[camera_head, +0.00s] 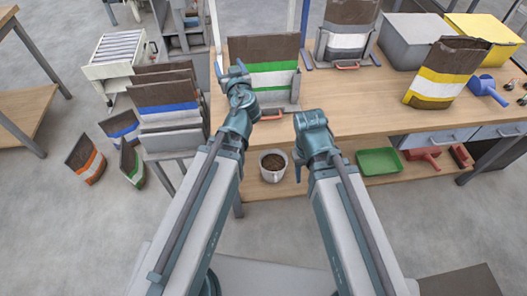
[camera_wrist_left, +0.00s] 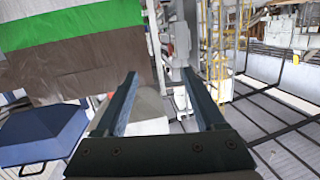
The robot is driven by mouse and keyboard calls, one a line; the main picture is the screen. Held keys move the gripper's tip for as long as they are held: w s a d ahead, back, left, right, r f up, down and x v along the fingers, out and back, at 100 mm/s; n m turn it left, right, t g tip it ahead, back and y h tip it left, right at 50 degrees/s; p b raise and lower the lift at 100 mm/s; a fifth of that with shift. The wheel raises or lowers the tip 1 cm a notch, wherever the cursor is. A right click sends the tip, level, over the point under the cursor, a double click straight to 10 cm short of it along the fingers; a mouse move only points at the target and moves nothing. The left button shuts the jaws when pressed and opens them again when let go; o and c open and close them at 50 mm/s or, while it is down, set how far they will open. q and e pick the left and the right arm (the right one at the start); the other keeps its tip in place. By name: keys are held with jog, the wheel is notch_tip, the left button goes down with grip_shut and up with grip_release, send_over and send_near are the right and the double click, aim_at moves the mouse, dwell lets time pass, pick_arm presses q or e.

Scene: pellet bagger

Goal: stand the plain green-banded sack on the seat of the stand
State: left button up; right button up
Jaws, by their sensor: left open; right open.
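The green-banded sack (camera_head: 265,63), dark brown above green and white bands, stands upright at the bench's left end. A grey frame with a red handle (camera_head: 271,117) is at its foot, apparently the stand (camera_head: 294,88); contact with the seat is hidden. My left gripper (camera_head: 230,70) is open at the sack's left edge. In the left wrist view, the sack (camera_wrist_left: 75,60) is left of the open fingers (camera_wrist_left: 160,78), with nothing clearly gripped between them. My right gripper (camera_head: 311,118) is open and empty in front of the bench edge, right of the sack.
A white-banded sack (camera_head: 348,28) stands in another frame behind. A yellow-banded sack (camera_head: 445,72), grey bin (camera_head: 408,42) and blue scoop (camera_head: 487,88) are at right. Blue-banded sacks (camera_head: 168,107) crowd the left. The bench (camera_head: 365,100) is clear mid-right.

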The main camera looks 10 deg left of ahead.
pick_arm(q)
jog(key=s+d+f+g, duration=0.2)
jog(key=s+f+g, duration=0.3)
jog(key=f, duration=0.3)
jog(key=s+d+f+m+g+h, duration=0.3)
jog(key=s+d+f+m+g, duration=0.1)
jog(key=s, duration=0.5)
jog(key=s+d+f+m+g+h, duration=0.2)
jog(key=s+d+f+m+g, duration=0.2)
jog(key=s+d, duration=0.5)
notch_tip(320, 180, down, 3)
jog(key=shift+r+g+h, duration=0.15)
jog(key=shift+g+h, duration=0.25)
jog(key=shift+g, duration=0.6)
